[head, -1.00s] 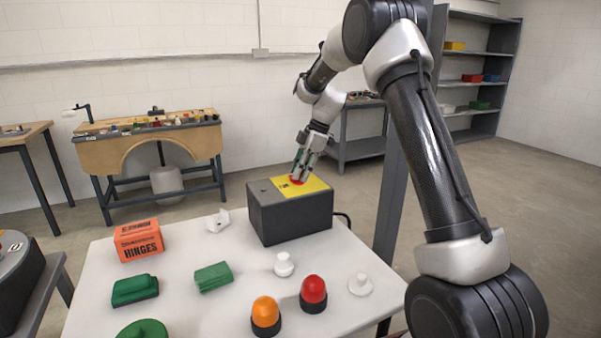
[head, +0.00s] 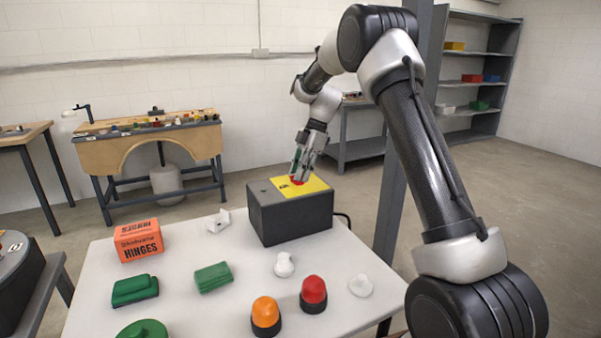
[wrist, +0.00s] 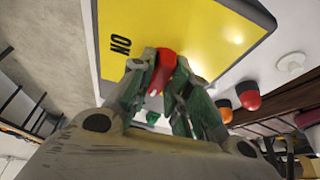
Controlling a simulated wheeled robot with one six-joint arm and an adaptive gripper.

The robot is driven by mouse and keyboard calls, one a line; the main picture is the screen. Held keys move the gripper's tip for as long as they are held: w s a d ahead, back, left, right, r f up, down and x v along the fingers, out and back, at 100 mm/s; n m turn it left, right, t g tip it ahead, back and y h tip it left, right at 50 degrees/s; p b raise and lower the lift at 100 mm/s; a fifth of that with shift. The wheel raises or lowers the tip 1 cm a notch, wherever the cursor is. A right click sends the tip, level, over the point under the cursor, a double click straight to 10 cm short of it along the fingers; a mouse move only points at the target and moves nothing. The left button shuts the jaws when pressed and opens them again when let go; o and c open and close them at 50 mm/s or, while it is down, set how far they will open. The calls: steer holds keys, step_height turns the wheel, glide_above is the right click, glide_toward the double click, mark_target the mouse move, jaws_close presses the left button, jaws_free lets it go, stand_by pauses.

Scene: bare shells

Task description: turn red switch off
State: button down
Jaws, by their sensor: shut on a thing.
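The red switch (wrist: 165,66) is a red knob on the yellow plate (wrist: 205,38), which has black "ON" lettering at its left in the wrist view. In the head view the red switch (head: 297,180) shows only in part under my gripper. The plate lies on top of a dark grey box (head: 292,218) on the white table. My gripper (wrist: 160,82) is shut on the red switch, with a finger on each side of it. In the head view my gripper (head: 300,175) points down at the switch from above. The fingers hide part of the knob.
An orange hinges box (head: 138,241), green blocks (head: 213,277), an orange-domed lamp (head: 265,315), a red-domed lamp (head: 313,293) and small white pieces (head: 284,264) stand on the white table (head: 190,310). A dark cable leaves the box at its right. A grey post stands behind my arm.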

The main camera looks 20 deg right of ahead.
steer(key=c, duration=1.4)
jaws_free()
steer(key=shift+s+f, duration=0.1)
steer(key=shift+f, duration=0.05)
steer(key=v, duration=1.2)
steer(key=shift+d, duration=0.1)
